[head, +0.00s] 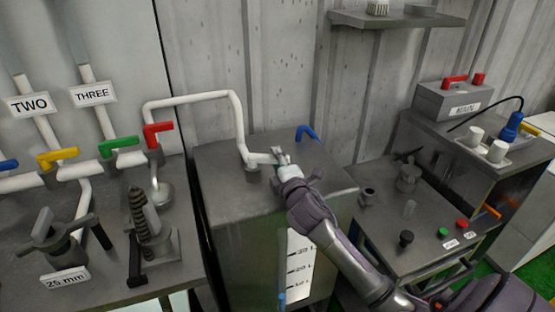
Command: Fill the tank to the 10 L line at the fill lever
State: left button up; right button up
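The grey tank (228,215) stands in the middle, against the corrugated wall. A white scale strip (298,262) with black lines and small numbers is on its front; my forearm covers part of it, and I cannot read the water level. A white pipe (195,98) runs from the red lever (157,128) to the tank top. A blue lever (307,131) sits at the tank's back right. I cannot tell which is the fill lever. My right gripper (278,154) is over the tank top, close to the pipe's end. Its fingers are too small to read. My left gripper is out of view.
Green (118,144) and yellow (58,157) levers stand on the pipes at left, above a bench with clamp-like fittings. A control bench (400,210) with buttons stands at right, beside a grey box (452,100). A shelf (395,20) hangs on the wall.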

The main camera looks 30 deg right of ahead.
grip_shut()
